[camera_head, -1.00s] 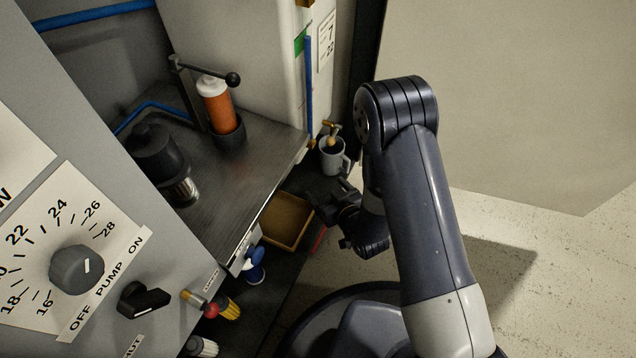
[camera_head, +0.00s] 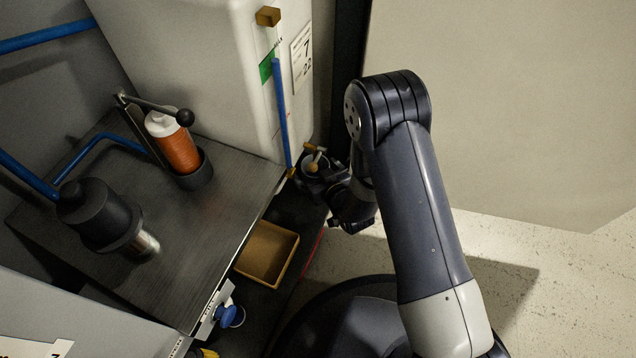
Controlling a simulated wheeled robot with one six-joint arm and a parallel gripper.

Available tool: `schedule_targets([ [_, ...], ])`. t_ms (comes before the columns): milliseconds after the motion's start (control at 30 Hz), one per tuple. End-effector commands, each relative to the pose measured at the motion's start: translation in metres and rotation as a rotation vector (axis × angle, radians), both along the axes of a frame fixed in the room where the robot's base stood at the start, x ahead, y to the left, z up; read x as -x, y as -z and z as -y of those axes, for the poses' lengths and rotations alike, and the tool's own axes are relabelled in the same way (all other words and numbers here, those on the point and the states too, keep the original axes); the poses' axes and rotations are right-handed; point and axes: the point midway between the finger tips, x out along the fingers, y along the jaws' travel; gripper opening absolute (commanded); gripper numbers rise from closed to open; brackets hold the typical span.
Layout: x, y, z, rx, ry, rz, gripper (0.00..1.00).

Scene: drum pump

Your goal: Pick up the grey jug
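The grey jug (camera_head: 325,163) stands under a small brass tap (camera_head: 314,149) at the far end of a dark lower shelf. Only part of its rim and inside shows. My gripper (camera_head: 311,174) is right in front of the jug and covers most of its body and handle. The fingers are dark and small here. I cannot tell whether they touch the jug or how far apart they are.
A tan open tray (camera_head: 268,254) sits on the lower shelf, nearer than the jug. A metal bench (camera_head: 215,225) carries an orange bottle (camera_head: 174,145) in a black cup and a dark cylinder (camera_head: 100,215).

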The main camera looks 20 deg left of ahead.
Motion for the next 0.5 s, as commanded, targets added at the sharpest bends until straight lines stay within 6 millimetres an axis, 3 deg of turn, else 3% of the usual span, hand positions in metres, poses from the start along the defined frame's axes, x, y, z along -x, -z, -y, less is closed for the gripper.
schedule_targets([
  [200,-0.0001,-0.0007,-0.0003,0.0,0.0,0.0,0.94],
  [500,0.0,-0.0006,-0.0001,0.0,0.0,0.0,0.69],
])
